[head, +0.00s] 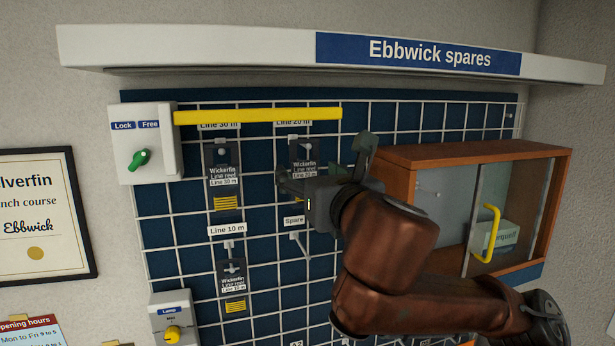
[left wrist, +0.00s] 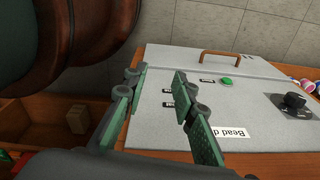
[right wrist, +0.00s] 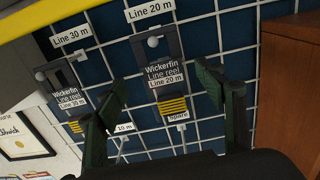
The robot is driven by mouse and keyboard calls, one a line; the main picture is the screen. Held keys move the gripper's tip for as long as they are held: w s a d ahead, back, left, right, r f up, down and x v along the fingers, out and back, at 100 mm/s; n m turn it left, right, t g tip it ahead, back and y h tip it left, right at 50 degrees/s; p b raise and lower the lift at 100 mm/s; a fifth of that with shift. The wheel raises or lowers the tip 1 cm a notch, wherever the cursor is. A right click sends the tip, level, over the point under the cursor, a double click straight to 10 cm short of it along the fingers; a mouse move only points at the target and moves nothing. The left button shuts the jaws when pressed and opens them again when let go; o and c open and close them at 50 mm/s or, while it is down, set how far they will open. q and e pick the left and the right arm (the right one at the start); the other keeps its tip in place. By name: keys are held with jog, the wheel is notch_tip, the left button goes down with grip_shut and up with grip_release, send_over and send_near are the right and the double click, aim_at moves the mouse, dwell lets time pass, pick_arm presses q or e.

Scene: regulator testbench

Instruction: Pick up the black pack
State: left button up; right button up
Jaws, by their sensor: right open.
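Three black line-reel packs hang on the wire grid: the Line 30 m pack (head: 222,178), the Line 20 m pack (head: 304,152) and, lower, the Line 10 m pack (head: 233,283). My right gripper (head: 322,165) is open in front of the Line 20 m pack and hides its lower part in the head view. In the right wrist view the Line 20 m pack (right wrist: 160,72) shows between the spread fingers, with its yellow stripes low; contact cannot be told. The Line 30 m pack (right wrist: 70,92) is left of them. My left gripper (left wrist: 158,78) is open and empty.
A yellow bar (head: 258,116) runs from the Lock/Free box (head: 143,140) above the upper packs. An empty Spare hook (head: 300,240) is below. A wooden cabinet (head: 470,155) stands close right of my right arm. A grey panel (left wrist: 225,100) lies before my left gripper.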

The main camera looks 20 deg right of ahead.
aim_at(306, 167)
jog(key=w+p, duration=0.2)
jog(key=w, duration=0.1)
jog(key=shift+w+d+r, duration=0.1)
jog(key=shift+w, duration=0.75)
jog(key=shift+s, duration=0.1)
jog(key=shift+c, duration=0.5)
jog(key=c, duration=1.2)
